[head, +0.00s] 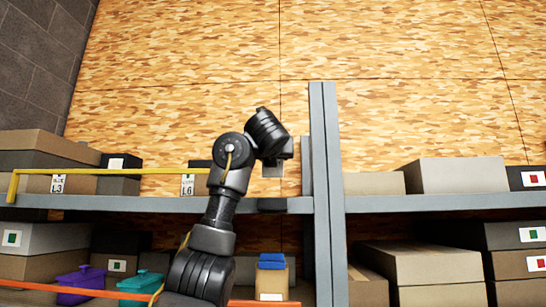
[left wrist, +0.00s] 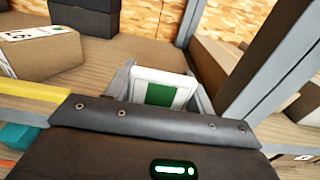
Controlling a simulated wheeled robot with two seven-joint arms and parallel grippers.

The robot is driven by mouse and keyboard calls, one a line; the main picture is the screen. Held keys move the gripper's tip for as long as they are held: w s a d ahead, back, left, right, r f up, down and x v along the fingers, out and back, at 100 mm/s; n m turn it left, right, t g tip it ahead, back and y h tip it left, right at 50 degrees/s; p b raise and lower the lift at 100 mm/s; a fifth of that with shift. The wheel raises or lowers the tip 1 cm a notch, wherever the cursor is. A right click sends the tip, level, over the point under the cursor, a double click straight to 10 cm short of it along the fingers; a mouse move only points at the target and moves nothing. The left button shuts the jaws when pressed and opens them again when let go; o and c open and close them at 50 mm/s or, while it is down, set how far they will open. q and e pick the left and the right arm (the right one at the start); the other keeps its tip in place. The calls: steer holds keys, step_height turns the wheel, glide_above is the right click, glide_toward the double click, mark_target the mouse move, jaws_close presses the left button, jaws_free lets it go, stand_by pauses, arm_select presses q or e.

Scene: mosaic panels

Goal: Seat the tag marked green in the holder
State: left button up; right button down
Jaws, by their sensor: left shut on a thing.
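The tag marked green (left wrist: 160,92) is white with a green square and shows upright in the left wrist view. My left gripper (left wrist: 163,88) is shut on it, with a grey finger at each side. In the head view my left gripper (head: 273,172) is small and partly hidden by its own wrist, just above the upper shelf edge. A dark block (head: 272,204) sits on that edge just below it and may be the holder; its slot cannot be made out. Whether the tag touches anything is not clear. My right gripper is not in view.
A grey upright post (head: 328,190) stands close to the right of my gripper. A yellow rail (head: 130,171) with labels L3 and L6 runs along the upper shelf at left. Cardboard boxes (head: 458,175) fill the right shelf. Purple (head: 80,284) and teal (head: 138,287) bins stand below.

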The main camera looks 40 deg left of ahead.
arm_select(q)
steer(key=shift+f+b, duration=3.5)
steer(key=shift+f, duration=0.45)
steer(key=o, duration=1.1)
steer(key=shift+c, duration=0.2)
steer(key=shift+o, duration=0.2)
steer(key=b+v, duration=0.6)
steer(key=v, duration=0.4)
steer(key=shift+s+d, duration=0.25)
steer(key=shift+s, duration=0.05)
